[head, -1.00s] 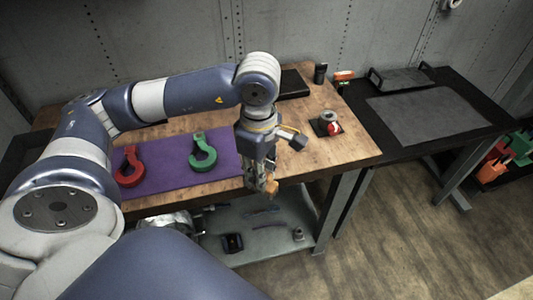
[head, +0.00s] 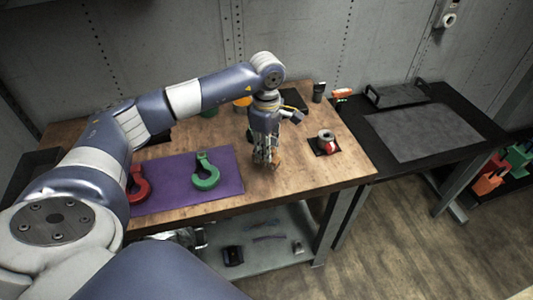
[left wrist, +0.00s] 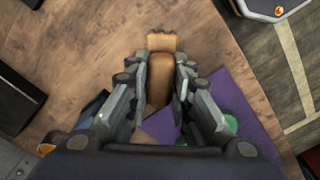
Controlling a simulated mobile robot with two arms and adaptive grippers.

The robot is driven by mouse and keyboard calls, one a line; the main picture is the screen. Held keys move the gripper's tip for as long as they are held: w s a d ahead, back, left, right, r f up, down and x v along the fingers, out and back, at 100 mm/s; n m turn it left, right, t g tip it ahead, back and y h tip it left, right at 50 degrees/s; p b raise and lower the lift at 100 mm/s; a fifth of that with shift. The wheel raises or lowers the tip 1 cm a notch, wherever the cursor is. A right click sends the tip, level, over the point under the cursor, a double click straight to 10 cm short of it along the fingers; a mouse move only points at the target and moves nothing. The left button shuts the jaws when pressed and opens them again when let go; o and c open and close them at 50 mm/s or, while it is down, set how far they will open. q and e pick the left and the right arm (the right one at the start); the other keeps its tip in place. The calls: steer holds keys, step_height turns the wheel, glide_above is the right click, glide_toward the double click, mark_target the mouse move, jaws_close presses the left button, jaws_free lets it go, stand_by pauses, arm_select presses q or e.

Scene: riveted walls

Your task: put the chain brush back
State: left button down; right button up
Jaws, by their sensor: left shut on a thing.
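My left gripper (head: 266,163) is shut on a brown block-like thing with a paler tan end, which I take to be the chain brush (left wrist: 160,80). In the left wrist view it lies between the two fingers (left wrist: 160,95), with the tan end sticking out beyond them. In the head view only a small brown bit of the brush (head: 277,160) shows at the fingertips. The gripper is over the wooden table (head: 310,175), just right of the purple mat (head: 172,172). I cannot tell whether the brush touches the tabletop. My right gripper is not in view.
A red hook (head: 139,190) and a green hook (head: 207,180) lie on the mat. A red-and-grey round item (head: 326,138) sits on a black square at the right. Dark items stand behind. A black table (head: 378,152) adjoins; a shelf (head: 280,258) holds items below.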

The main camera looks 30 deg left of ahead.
arm_select(q)
step_height(320, 180, down, 2)
steer(key=shift+f+p, duration=0.25)
steer(key=shift+p, duration=0.45)
steer(key=shift+f, duration=0.5)
steer(key=shift+f, duration=0.2)
steer(key=c, duration=1.6)
jaws_free()
steer(key=shift+o, duration=0.9)
steer(key=shift+r, duration=0.15)
